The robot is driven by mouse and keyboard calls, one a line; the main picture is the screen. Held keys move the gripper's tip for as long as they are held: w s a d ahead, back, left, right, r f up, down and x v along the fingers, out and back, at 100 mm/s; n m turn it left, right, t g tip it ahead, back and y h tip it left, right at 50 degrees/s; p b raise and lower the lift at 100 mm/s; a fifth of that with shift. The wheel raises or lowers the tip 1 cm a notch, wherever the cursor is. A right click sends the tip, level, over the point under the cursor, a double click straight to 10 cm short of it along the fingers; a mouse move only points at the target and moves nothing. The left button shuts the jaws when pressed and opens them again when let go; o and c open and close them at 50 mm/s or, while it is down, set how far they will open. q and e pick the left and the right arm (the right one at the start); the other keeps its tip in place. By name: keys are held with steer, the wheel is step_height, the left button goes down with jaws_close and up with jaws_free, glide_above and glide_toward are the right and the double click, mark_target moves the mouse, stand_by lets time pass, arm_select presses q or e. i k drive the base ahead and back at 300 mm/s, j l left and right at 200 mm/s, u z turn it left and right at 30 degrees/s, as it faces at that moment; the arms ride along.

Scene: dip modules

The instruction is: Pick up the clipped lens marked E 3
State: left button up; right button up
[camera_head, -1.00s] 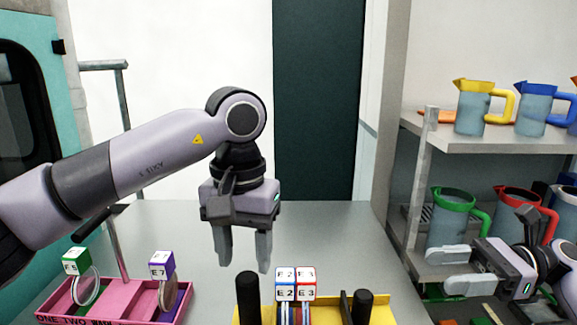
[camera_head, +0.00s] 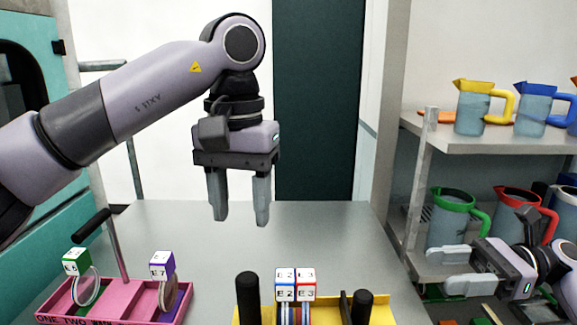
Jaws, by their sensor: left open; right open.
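The clipped lens marked E 3 (camera_head: 306,285) has a white block with red edges on top. It stands upright in a yellow holder (camera_head: 384,311) at the bottom of the head view. The blue-edged lens marked E 2 (camera_head: 285,285) stands right beside it on the left. Their lower parts are cut off by the picture edge. My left gripper (camera_head: 239,222) is open and empty, fingers down, above and to the left of the E 3 lens. My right gripper (camera_head: 449,269) is open and empty at the right, by the shelf.
A pink rack (camera_head: 128,318) at the lower left holds a green lens (camera_head: 77,263) and a purple lens marked E7 (camera_head: 162,265). Black posts (camera_head: 247,299) stand on the yellow holder. Shelves with several jugs (camera_head: 473,107) are at right. The grey table behind the holder is clear.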

mark_target(305, 304)
steer(key=k, duration=1)
